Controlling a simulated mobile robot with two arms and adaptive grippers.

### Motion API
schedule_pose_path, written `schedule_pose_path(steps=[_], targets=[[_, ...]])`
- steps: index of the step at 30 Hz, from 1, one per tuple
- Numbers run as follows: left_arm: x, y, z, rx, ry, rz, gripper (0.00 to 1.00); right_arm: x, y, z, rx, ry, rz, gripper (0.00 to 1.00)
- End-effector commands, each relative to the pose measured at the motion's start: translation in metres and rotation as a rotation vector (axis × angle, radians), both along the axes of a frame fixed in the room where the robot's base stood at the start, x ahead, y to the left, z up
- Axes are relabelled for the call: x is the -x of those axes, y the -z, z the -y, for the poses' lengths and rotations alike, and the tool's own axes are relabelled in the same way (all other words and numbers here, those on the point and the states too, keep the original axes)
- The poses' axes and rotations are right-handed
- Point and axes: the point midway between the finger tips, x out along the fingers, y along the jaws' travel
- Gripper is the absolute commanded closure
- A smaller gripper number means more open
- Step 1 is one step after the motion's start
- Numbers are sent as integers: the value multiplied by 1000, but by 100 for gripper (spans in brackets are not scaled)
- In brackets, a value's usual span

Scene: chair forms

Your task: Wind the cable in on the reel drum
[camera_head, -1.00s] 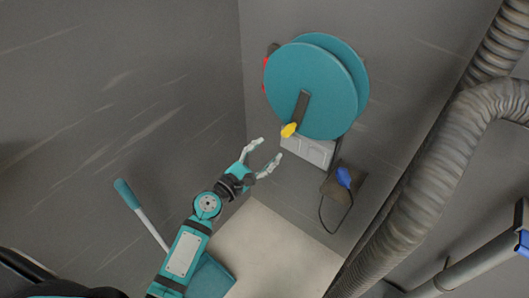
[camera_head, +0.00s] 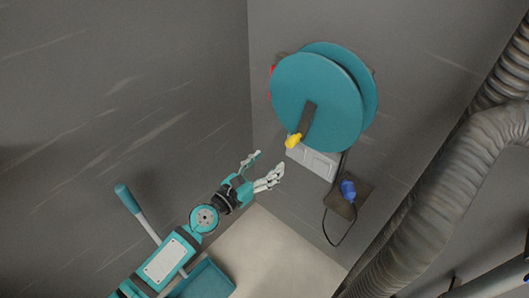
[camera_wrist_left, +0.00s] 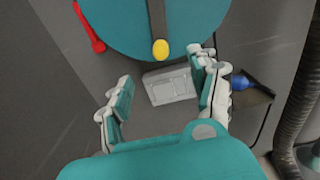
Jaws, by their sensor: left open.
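The reel drum (camera_head: 318,100) is a pair of large teal discs on the wall at the upper middle of the head view. A dark crank arm ends in a yellow knob (camera_head: 293,141) at the drum's lower left. A dark cable (camera_head: 327,229) hangs in a loop by a blue plug (camera_head: 348,189). My left gripper (camera_head: 262,169) is open and empty, below and left of the knob. In the left wrist view the knob (camera_wrist_left: 161,49) is ahead, above the gap between the open fingers (camera_wrist_left: 162,92). My right gripper is out of view.
A white panel box (camera_head: 314,162) is on the wall under the drum. A brown bracket (camera_head: 357,194) is behind the plug. A ribbed grey duct (camera_head: 440,192) runs down the right. A teal-handled lever (camera_head: 128,200) stands at left. A red part (camera_wrist_left: 90,27) is beside the drum.

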Motion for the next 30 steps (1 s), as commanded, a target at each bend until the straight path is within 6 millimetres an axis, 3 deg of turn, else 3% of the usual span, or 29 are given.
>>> schedule_pose_path(steps=[9, 18, 30], targets=[[-46, -1, 33, 0, 0, 5, 38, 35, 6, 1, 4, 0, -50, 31], [-83, 0, 59, -1, -3, 4, 38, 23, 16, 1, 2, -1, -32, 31], [-92, -1, 66, -3, -1, 3, 38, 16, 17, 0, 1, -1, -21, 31]])
